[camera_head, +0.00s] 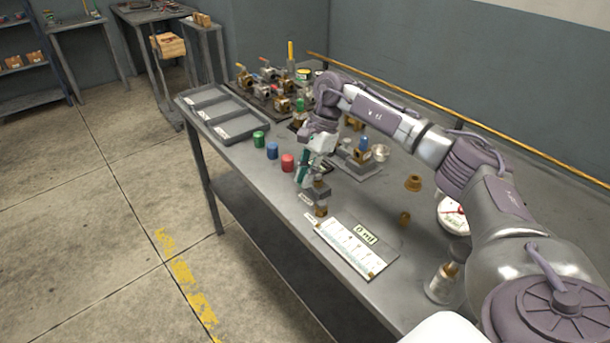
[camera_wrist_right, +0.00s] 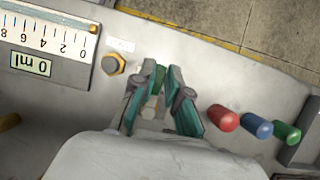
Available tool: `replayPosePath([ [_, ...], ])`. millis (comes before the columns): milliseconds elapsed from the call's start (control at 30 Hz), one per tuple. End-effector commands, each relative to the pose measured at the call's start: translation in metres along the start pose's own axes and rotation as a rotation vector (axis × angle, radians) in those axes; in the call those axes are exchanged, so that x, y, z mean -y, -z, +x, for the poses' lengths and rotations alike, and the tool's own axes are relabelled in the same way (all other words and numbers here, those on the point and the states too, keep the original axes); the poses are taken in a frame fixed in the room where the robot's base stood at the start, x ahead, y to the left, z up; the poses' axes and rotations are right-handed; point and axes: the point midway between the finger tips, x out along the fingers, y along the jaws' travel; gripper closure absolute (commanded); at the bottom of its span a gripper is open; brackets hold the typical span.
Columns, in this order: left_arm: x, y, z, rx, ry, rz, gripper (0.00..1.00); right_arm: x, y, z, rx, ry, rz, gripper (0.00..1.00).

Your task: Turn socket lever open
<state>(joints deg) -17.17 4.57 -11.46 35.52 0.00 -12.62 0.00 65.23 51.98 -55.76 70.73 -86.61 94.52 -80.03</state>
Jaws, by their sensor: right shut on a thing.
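My right gripper (camera_head: 308,182) is low over the front edge of the grey workbench; its teal fingers also show in the right wrist view (camera_wrist_right: 163,75). They are close together on a small pale part (camera_wrist_right: 150,107), mostly hidden between them. A brass hex piece (camera_wrist_right: 113,64) stands beside the fingertips, apart from them in that view; in the head view a brass piece (camera_head: 320,210) shows just below the gripper. I cannot make out which part is the socket lever or how it is turned. My left gripper is not in view.
A scale card (camera_head: 358,248) lies right of the gripper. Red (camera_head: 288,162), blue (camera_head: 272,151) and green (camera_head: 259,139) cylinders stand left of it. A fixture (camera_head: 362,170) with a blue top and a grey tray (camera_head: 222,115) lie behind. Valves crowd the far end.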

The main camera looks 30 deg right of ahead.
Motion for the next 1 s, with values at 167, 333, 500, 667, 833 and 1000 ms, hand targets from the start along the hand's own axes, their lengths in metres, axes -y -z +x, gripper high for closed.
replayPosePath([
  [167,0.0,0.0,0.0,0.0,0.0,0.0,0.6,0.0,-0.001,0.0,0.0,0.0,-0.002,1.0],
  [333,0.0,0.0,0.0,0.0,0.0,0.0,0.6,0.0,-0.001,0.0,0.0,0.0,-0.001,0.68],
  [500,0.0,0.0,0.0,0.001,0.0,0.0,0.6,0.0,0.0,0.0,0.0,0.0,0.0,0.61],
  [667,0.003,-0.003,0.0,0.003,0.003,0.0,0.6,0.0,0.0,0.0,0.0,0.0,0.0,0.61],
  [833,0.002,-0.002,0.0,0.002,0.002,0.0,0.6,0.001,0.0,-0.015,-0.001,0.002,0.001,0.61],
  [1000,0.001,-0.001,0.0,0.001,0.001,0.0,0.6,0.001,0.0,-0.05,0.0,0.004,0.001,0.61],
])
